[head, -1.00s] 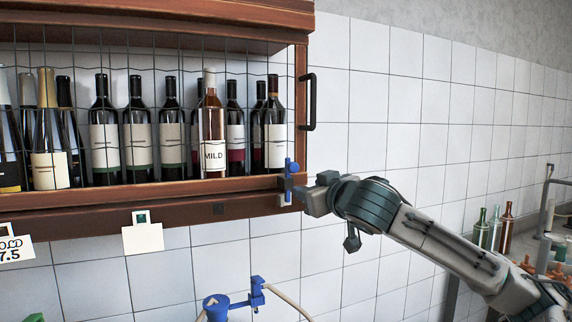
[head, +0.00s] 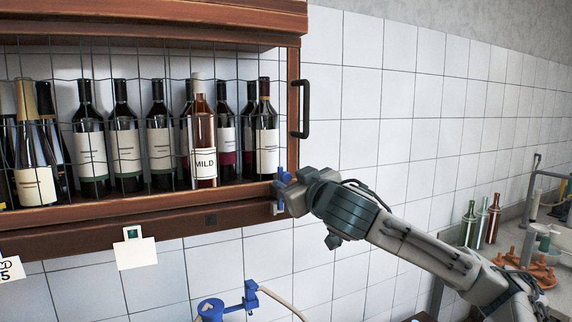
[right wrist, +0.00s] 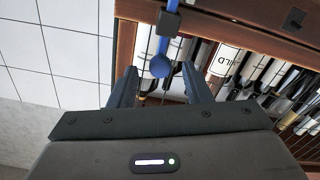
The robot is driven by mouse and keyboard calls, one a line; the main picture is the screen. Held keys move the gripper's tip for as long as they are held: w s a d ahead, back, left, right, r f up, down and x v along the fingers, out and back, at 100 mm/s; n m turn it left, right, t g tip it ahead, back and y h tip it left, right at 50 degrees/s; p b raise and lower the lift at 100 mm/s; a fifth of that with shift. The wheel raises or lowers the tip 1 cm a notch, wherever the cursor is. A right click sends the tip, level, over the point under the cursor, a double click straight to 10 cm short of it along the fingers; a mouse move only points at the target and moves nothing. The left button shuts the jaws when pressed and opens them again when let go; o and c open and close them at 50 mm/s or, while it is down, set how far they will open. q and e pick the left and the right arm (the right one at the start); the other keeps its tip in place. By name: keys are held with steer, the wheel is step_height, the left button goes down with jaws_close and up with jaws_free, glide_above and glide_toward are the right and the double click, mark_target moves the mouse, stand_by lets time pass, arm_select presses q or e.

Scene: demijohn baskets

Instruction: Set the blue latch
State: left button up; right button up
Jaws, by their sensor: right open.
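The blue latch (head: 284,177) is at the lower right corner of the wire-fronted wine cabinet (head: 150,214). In the head view my right gripper (head: 284,190) is at the latch and covers most of it. In the right wrist view the latch's blue rod and round knob (right wrist: 161,66) show between the two fingers of my right gripper (right wrist: 160,85). The fingers stand apart, one on each side of the knob; whether either touches it I cannot tell. My left gripper is not in view.
A dark door handle (head: 305,108) stands on the cabinet's right edge, above the latch. Bottles stand behind the mesh. A white card (head: 135,252) hangs below the shelf. A blue fitting (head: 230,306) with a hose is at the bottom. The tiled wall right of the cabinet is clear.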

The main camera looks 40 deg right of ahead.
mark_target(288, 178)
steer(key=p+x, duration=0.1)
steer(key=x, duration=0.1)
steer(key=shift+w+d+r+p, duration=0.1)
steer(key=shift+w+r+p, duration=0.05)
steer(key=shift+w+p, duration=0.2)
steer(key=shift+w+d+p, duration=0.15)
steer(key=shift+w+p, duration=0.15)
steer(key=shift+w, duration=0.15)
jaws_close()
